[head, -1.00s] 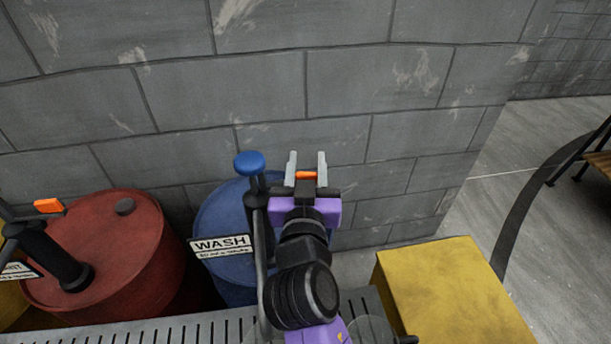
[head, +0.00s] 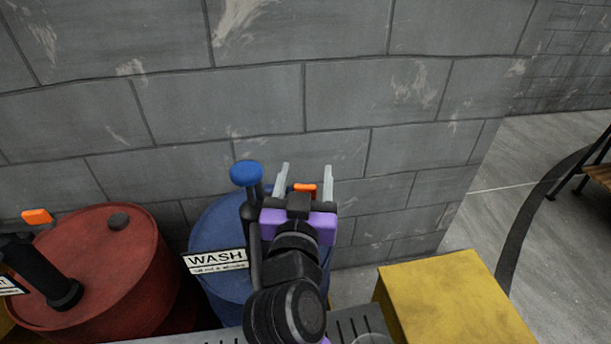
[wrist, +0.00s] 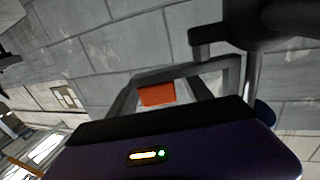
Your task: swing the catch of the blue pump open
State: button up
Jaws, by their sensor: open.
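The blue pump has a blue knob (head: 246,172) and a dark body (head: 254,235) on a blue drum (head: 215,225) with a WASH label (head: 216,261). An orange catch (head: 305,187) shows between the fingers of my open gripper (head: 307,170), just right of the pump. The wrist view also shows the orange catch (wrist: 157,92) between the fingers, nearer the left one. I cannot tell whether a finger touches it. The pump's dark body (wrist: 285,22) is at the upper right there. My gripper's body hides the link between catch and pump in the head view.
A red drum (head: 100,255) with a dark pump (head: 45,270) and its own orange catch (head: 38,216) stands to the left. A yellow box (head: 450,305) is at the lower right. A grey block wall (head: 320,100) rises close behind. Open floor lies at the far right.

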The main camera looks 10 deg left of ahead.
jog(key=shift+s, duration=0.1)
jog(key=s, duration=0.7)
jog(key=shift+s+b, duration=0.2)
jog(key=shift+b, duration=0.2)
